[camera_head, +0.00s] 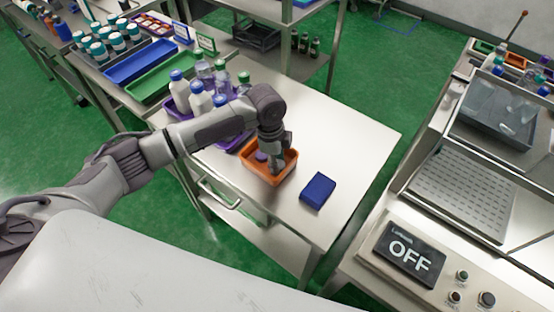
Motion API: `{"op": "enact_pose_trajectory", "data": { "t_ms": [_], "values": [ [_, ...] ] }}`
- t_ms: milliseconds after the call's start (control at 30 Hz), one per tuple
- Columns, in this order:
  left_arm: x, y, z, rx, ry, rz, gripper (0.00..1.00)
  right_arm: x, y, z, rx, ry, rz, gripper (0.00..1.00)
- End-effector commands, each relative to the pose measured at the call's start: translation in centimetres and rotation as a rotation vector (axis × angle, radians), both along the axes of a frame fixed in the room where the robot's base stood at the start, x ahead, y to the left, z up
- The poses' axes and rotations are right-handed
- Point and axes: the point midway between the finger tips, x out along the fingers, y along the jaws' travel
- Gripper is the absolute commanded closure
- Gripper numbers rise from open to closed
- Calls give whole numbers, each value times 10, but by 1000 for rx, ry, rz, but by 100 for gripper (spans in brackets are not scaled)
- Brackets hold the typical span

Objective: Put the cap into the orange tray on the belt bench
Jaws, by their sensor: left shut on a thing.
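The orange tray (248,165) stands on the steel bench, left of a dark blue block. My left gripper (272,162) points down into the orange tray and is shut on a small purple thing (261,156), which I take to be the cap. The gripper's fingers hide part of it, and I cannot tell whether it touches the tray floor. My right gripper is not in view.
The dark blue block (318,190) lies close to the tray's right. Bottles in purple trays (178,104) stand behind my left arm. Green (160,82) and blue (135,67) trays lie farther back. The bench's right side is clear. A machine with an OFF display (409,254) stands at right.

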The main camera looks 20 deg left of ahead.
Motion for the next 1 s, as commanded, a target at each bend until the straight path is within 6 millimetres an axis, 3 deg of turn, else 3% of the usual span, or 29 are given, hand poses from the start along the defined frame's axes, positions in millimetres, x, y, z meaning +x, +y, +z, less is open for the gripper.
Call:
{"op": "enact_pose_trajectory", "data": {
  "t_ms": [67, 100, 233, 633, 1000],
  "values": [
    [0, 0, -3, 0, 1, 1, 73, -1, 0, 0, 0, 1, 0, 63],
    [0, 0, -2, 0, 1, 1, 56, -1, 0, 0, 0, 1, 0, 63],
    [0, 0, -2, 0, 1, 1, 38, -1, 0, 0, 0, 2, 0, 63],
    [1, 1, 7, -1, -2, 1, 38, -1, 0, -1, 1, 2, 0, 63],
    [1, 10, 81, -1, -4, 1, 38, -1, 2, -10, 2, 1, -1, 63]
  ]
}}
